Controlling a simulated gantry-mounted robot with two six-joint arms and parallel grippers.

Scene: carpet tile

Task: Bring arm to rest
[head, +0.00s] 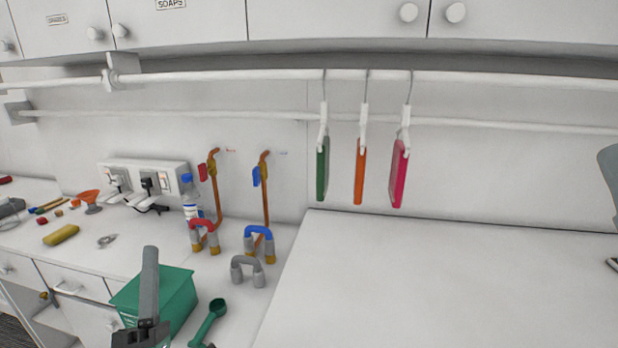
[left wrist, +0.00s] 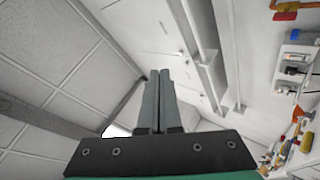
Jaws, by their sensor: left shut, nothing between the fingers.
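My left gripper (head: 150,252) points upward at the lower left of the head view, in front of a green bin. Its grey fingers are together with nothing between them. In the left wrist view the gripper (left wrist: 160,74) also shows two closed fingers side by side, with ceiling panels and wall behind them. My right gripper is not clearly seen. A grey shape is cut off at the right edge of the head view, and I cannot tell what it is.
The green bin (head: 178,297) and a green scoop (head: 208,322) are close to my left gripper. Pipe clamps, a bottle (head: 190,197) and small items lie behind. Green, orange and pink (head: 398,175) pieces hang from the rail (head: 470,76).

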